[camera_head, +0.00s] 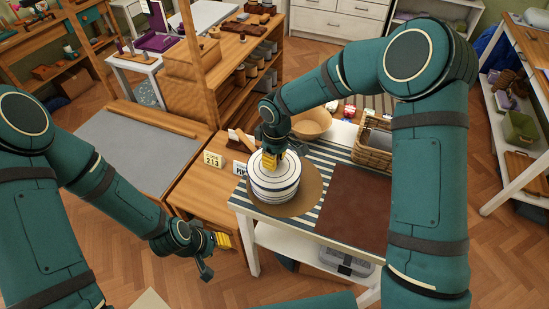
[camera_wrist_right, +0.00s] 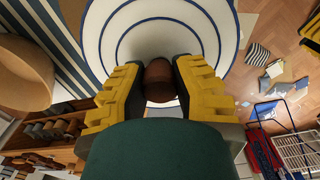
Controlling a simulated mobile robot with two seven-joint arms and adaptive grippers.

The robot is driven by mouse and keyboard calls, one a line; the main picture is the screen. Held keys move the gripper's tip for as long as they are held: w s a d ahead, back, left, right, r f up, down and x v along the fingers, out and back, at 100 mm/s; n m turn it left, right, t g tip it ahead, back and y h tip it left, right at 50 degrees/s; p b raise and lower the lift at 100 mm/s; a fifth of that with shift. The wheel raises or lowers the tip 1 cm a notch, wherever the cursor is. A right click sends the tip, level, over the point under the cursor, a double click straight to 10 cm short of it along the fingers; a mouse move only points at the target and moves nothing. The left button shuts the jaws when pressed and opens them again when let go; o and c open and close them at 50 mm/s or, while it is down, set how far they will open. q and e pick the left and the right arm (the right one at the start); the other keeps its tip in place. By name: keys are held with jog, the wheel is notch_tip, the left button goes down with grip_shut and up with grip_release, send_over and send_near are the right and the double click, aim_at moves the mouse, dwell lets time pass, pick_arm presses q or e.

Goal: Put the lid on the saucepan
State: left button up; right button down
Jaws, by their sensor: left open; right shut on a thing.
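The white saucepan (camera_head: 274,190) with dark blue bands stands on a round brown mat (camera_head: 308,190) on the white table. The white lid (camera_head: 287,164) with blue rings is directly over the pan's top, about level; I cannot tell whether it touches the rim all round. My right gripper (camera_head: 272,161) is above it, shut on the lid's brown knob (camera_wrist_right: 160,80), which sits between the yellow finger pads in the right wrist view. The lid's ringed top (camera_wrist_right: 160,35) fills the upper middle there. My left gripper (camera_head: 214,254) is open and empty, low in front of the table's left side.
A wooden bowl (camera_head: 311,123) and a wicker basket (camera_head: 372,145) stand behind the pan. A brown board (camera_head: 345,207) lies to its right. Small number cards (camera_head: 213,160) stand to the left on a wooden bench. The floor around my left gripper is mostly clear.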

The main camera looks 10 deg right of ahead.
jog(key=shift+f, duration=0.2)
jog(key=shift+f+b, duration=0.2)
jog(key=shift+b, duration=0.2)
jog(key=shift+f+b, duration=0.5)
dwell(1.3)
jog(key=c, duration=0.8)
grip_release()
jog(key=r, duration=1.2)
jog(key=shift+s+d, duration=0.2)
